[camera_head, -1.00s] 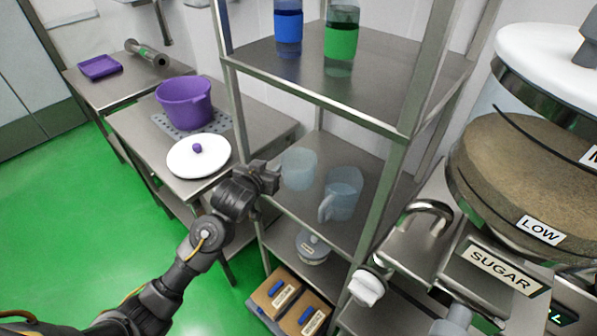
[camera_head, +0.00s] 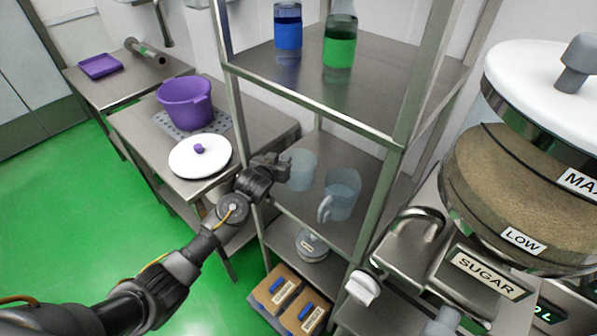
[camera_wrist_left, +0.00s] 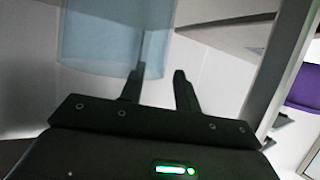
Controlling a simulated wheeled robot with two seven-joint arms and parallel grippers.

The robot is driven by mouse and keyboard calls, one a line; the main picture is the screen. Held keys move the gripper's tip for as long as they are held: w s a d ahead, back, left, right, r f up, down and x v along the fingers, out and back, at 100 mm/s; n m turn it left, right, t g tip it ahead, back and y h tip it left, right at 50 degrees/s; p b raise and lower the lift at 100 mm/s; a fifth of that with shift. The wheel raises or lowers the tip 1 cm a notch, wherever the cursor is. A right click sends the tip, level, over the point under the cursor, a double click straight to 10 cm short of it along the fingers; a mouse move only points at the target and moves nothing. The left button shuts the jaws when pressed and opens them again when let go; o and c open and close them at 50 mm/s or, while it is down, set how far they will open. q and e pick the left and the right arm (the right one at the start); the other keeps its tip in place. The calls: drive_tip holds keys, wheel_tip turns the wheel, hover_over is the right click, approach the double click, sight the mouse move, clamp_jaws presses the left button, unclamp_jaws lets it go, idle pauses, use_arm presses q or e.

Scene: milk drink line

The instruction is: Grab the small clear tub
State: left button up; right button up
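The small clear tub (camera_head: 302,171) is a pale bluish, see-through cup shape on the middle shelf of the metal rack. My left gripper (camera_head: 284,169) is at the tub's left side, close to it. In the left wrist view, the tub (camera_wrist_left: 105,38) fills the upper left. My left gripper (camera_wrist_left: 160,75) shows two dark fingers spread apart there. The tub overlaps the left finger's tip, and its right edge lies between the fingers in the picture. I cannot tell whether they touch. My right gripper is not in view.
A clear jug (camera_head: 342,192) stands just right of the tub. The rack's front left post (camera_head: 238,110) is close to my left arm. A sugar dispenser (camera_head: 487,275) is at right.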

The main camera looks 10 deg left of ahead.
use_arm(q)
drive_tip(key=shift+c, duration=0.4)
clamp_jaws()
drive_tip(key=shift+s+f, duration=0.15)
drive_tip(key=shift+f, duration=0.05)
idle(0.8)
